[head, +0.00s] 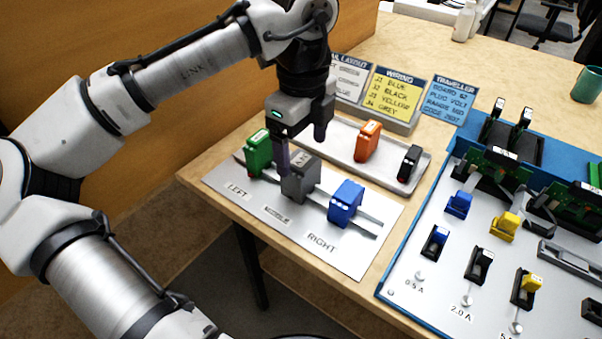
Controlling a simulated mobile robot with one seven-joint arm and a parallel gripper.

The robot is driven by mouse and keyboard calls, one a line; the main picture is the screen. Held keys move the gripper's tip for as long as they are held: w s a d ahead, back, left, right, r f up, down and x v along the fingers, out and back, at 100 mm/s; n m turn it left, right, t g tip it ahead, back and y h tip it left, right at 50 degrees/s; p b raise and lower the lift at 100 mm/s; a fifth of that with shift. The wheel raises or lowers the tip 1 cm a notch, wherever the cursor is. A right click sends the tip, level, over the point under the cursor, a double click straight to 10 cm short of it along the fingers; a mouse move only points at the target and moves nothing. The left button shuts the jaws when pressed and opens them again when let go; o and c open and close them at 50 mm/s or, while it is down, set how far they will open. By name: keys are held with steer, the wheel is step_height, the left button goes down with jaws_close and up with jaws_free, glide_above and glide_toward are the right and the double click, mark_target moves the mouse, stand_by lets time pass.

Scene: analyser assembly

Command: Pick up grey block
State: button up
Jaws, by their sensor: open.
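The grey block (299,181) stands upright on the rail of a light metal plate (262,208), between a green block (258,153) on its left and a blue block (346,203) on its right. My gripper (301,148) is open and points down just above and around the top of the grey block. One finger hangs at the block's left side, and the other is behind and to the right. I cannot tell whether either finger touches the block.
A tray (338,146) behind holds an orange block (367,141) and a black block (409,163). Sign cards (396,92) stand at the back. A blue-edged analyser panel (432,278) with switches and circuit boards fills the right. A teal mug (587,84) stands far right.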

mark_target(301, 159)
step_height(301, 159, down, 4)
steer(key=shift+s+a+f+b, duration=0.1)
steer(key=shift+s+f+b, duration=0.1)
steer(key=shift+b, duration=0.2)
steer(key=shift+c, duration=0.3)
steer(key=c, duration=1.1)
steer(key=shift+o, duration=0.2)
steer(key=shift+r, duration=0.15)
step_height(301, 159, up, 20)
steer(key=p, duration=0.4)
